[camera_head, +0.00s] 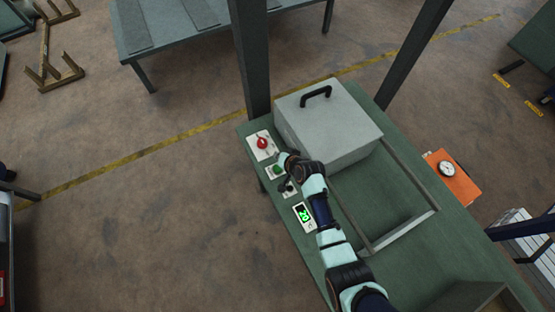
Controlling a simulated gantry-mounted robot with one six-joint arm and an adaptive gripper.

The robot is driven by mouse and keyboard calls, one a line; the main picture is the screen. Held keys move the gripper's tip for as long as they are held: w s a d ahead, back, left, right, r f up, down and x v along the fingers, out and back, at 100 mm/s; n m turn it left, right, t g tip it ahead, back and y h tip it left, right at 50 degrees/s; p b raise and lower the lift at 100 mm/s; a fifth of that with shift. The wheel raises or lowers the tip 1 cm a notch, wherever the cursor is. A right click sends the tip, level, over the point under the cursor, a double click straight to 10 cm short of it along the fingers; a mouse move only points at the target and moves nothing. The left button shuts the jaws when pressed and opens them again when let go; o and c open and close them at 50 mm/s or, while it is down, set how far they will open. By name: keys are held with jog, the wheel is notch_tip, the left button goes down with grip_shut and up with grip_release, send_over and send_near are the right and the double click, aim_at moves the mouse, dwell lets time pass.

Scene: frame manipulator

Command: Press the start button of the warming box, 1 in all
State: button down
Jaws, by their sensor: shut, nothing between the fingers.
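The warming box appears to be the grey box (330,125) with a black handle on top, its lid down, on the green workbench. A green button (277,170) sits on a small pale plate left of the box; no label is readable. My gripper (286,187) is the small dark end below my wrist, pointing down, shut and empty. It appears just below and right of the green button in the picture. I cannot tell its height or whether it touches anything. My arm hides part of the panel row.
A red knob (262,143) on a white plate sits above the green button. A lit green display (304,214) sits below it. A metal frame (402,231) lies on the bench (440,256). A dark post (252,60) stands behind the knob. An orange plate with a gauge (453,177) is at the right.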

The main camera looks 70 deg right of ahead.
aim_at(279, 169)
notch_tip(279, 169, down, 8)
jog(key=b, duration=0.7)
jog(key=shift+f, duration=0.15)
jog(key=shift+f, duration=0.1)
dwell(0.8)
jog(key=shift+f+b, duration=0.3)
jog(key=shift+f+b, duration=0.4)
jog(key=shift+f, duration=0.1)
dwell(0.5)
jog(key=shift+r, duration=0.15)
jog(key=shift+r+p, duration=0.75)
jog(key=shift+p, duration=0.15)
notch_tip(279, 169, up, 5)
jog(key=p, duration=0.4)
jog(key=shift+p, duration=0.4)
